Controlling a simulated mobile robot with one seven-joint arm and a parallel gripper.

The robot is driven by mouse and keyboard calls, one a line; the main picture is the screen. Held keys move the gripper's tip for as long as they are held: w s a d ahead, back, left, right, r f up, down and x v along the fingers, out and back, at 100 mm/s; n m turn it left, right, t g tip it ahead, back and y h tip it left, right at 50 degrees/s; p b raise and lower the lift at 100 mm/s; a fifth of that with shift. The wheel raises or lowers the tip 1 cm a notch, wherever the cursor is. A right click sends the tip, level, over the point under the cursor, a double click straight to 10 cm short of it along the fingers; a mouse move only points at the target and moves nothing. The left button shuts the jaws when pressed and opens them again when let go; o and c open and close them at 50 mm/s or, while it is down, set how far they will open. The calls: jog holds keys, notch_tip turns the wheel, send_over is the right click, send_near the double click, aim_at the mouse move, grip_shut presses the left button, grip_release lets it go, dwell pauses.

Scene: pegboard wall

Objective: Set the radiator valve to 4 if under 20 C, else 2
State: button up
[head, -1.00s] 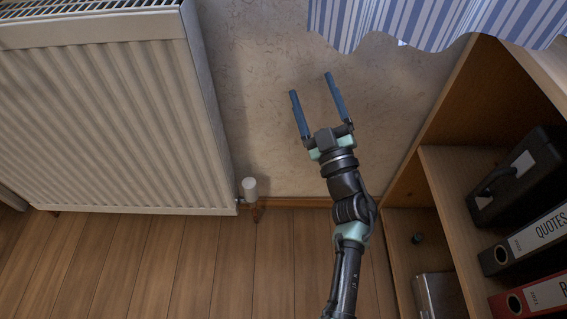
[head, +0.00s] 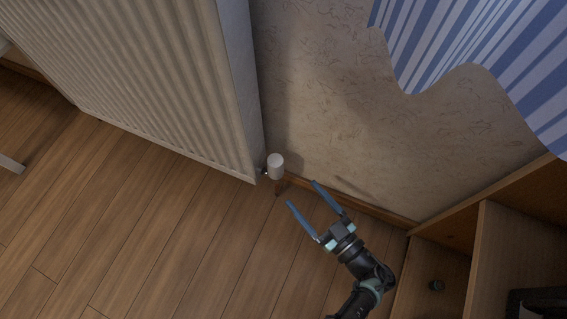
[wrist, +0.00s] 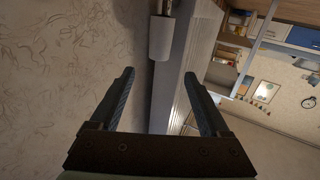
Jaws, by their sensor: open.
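The radiator valve (head: 275,166) is a white cylinder head at the lower right corner of the ribbed white radiator (head: 190,80), close to the wall. It also shows in the wrist view (wrist: 160,38), above and between my fingertips. No numbers or marks are readable on it. My gripper (head: 302,193) is open and empty, with its blue fingers pointing toward the valve from the lower right. A gap remains between the fingertips and the valve. No thermometer reading is legible in either view.
A wooden shelf unit (head: 475,240) stands at the right. A blue and white striped curtain (head: 480,60) hangs at the upper right. The wooden floor (head: 170,230) in front of the radiator is clear. A round wall clock or dial (wrist: 308,103) shows small in the wrist view.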

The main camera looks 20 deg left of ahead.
aim_at(280, 168)
jog(key=b+x, duration=0.3)
jog(key=x, duration=0.6)
jog(key=shift+a+f+b, duration=0.1)
jog(key=shift+b, duration=0.25)
jog(key=shift+w+a, duration=0.25)
jog(key=shift+a, duration=0.1)
grip_shut()
jog(key=shift+r+t, duration=0.2)
jog(key=shift+t, duration=0.1)
